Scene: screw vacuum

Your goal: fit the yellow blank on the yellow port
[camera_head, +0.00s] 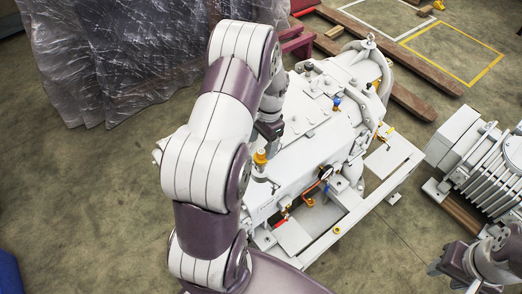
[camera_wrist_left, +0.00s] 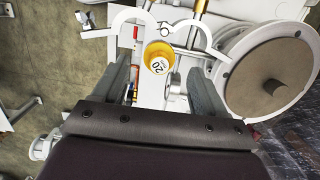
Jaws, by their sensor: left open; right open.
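A yellow cap-like piece (camera_head: 260,157), with the look of the yellow blank, stands on the near left part of the white vacuum machine (camera_head: 310,130). In the left wrist view a yellow round piece (camera_wrist_left: 158,57) with a label reading "20" lies between my finger pads. My left gripper (camera_head: 268,131) is open just beside and above the yellow piece; its fingers (camera_wrist_left: 160,70) are on both sides with gaps. I cannot tell whether the yellow piece sits on the yellow port, as what lies beneath it is hidden. My right gripper (camera_head: 455,262) is open and empty at the lower right.
A gauge (camera_head: 326,172) and red-handled valve (camera_head: 282,221) are on the machine. A finned white unit (camera_head: 490,165) stands right. Plastic-wrapped goods (camera_head: 110,50) stand back left.

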